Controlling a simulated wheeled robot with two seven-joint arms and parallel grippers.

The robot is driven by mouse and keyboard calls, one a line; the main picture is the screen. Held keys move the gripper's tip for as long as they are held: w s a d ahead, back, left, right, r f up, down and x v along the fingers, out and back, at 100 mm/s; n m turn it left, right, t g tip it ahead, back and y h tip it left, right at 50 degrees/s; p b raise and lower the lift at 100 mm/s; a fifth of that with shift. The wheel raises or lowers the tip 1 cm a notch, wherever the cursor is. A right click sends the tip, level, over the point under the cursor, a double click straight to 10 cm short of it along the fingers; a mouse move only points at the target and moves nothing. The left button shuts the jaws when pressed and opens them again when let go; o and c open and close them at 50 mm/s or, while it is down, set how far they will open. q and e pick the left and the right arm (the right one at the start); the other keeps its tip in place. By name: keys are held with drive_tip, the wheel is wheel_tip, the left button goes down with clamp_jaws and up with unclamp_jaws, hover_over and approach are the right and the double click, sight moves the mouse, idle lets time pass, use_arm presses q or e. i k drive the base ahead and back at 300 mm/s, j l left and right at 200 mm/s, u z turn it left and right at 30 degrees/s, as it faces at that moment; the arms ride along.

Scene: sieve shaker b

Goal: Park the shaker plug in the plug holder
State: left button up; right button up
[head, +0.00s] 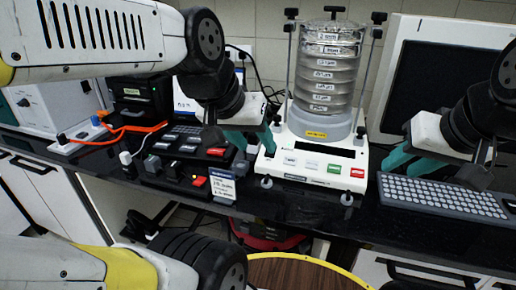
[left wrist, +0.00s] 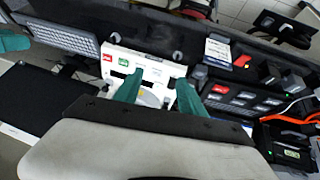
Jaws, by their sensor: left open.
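The sieve shaker (head: 326,75) stands mid-counter with its stack of clear sieves on a white base. It also shows in the left wrist view (left wrist: 150,70). My left gripper (head: 249,140) is open in front of the shaker base's left side. In the left wrist view its teal fingers (left wrist: 158,93) are apart, with the white base beyond them and nothing seen held. I cannot pick out the shaker plug or the plug holder for sure.
A white power strip (head: 80,143) with orange cords lies at left. A black unit with several blocks (head: 178,178) and a small label card (head: 222,187) stand left of the shaker. A keyboard (head: 440,196) lies at right. The counter's front strip is clear.

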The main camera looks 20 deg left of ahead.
sight(253, 140)
drive_tip(key=j+z, duration=0.45)
drive_tip(key=j, duration=0.25)
drive_tip(key=j+z, duration=0.45)
drive_tip(key=j, duration=0.25)
